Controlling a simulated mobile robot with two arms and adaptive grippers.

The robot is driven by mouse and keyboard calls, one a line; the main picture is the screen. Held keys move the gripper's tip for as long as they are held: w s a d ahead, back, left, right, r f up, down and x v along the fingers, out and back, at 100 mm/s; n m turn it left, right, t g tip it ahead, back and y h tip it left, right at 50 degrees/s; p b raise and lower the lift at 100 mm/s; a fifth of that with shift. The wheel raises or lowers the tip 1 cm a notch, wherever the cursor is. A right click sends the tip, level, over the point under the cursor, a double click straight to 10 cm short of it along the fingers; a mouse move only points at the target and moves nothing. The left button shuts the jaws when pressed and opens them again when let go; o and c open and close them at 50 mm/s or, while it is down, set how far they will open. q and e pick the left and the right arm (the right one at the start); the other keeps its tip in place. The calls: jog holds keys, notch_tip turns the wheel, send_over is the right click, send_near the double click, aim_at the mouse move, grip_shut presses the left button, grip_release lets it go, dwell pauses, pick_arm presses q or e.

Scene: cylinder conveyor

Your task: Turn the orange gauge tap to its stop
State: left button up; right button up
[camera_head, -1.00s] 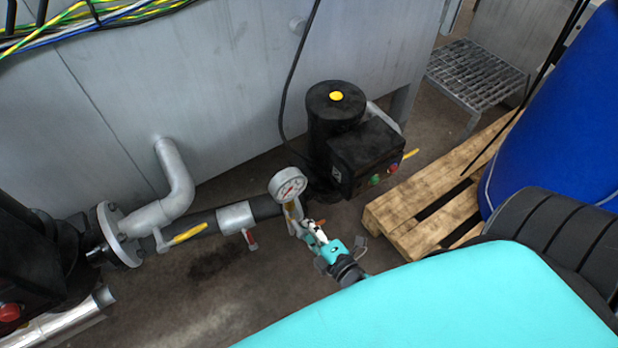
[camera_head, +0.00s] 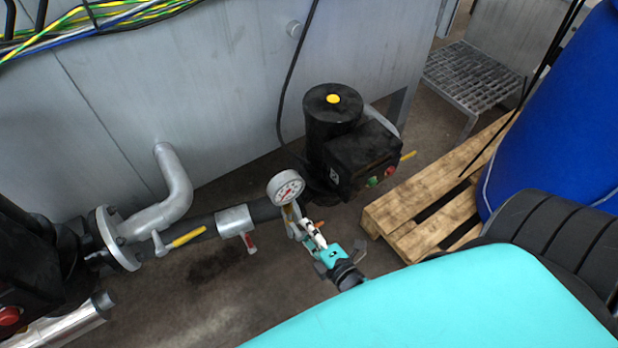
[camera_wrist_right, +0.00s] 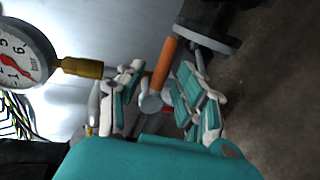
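The round white pressure gauge (camera_head: 286,187) stands on the dark pipe in the head view, and part of its dial (camera_wrist_right: 22,55) shows at the left of the right wrist view. The orange tap handle (camera_wrist_right: 164,64) is tilted between the two fingers of my right gripper (camera_wrist_right: 161,80) in the wrist view. The fingers are apart, with gaps visible beside the handle. In the head view my right gripper (camera_head: 307,233) is just below the gauge, and the orange handle end (camera_head: 319,224) shows beside it. My left gripper is not in view.
A black pump (camera_head: 334,130) stands right behind the gauge. A yellow lever (camera_head: 188,237) and a red-handled valve (camera_head: 250,243) are on the pipe to the left. A wooden pallet (camera_head: 408,212) and blue barrel (camera_head: 562,110) are at the right.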

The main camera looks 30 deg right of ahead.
jog(key=shift+w+r, duration=0.15)
jog(key=shift+r, duration=0.25)
jog(key=o, duration=0.8)
jog(key=r, duration=0.7)
jog(key=shift+w+r, duration=0.2)
jog(key=shift+r, duration=0.1)
jog(key=shift+s+a+r, duration=0.1)
jog(key=shift+s+r, duration=0.05)
jog(key=shift+r, duration=0.4)
jog(key=shift+s+r, duration=0.1)
jog(key=shift+r, duration=0.45)
jog(key=c, duration=0.8)
jog(key=shift+f, duration=0.1)
jog(key=shift+f, duration=0.1)
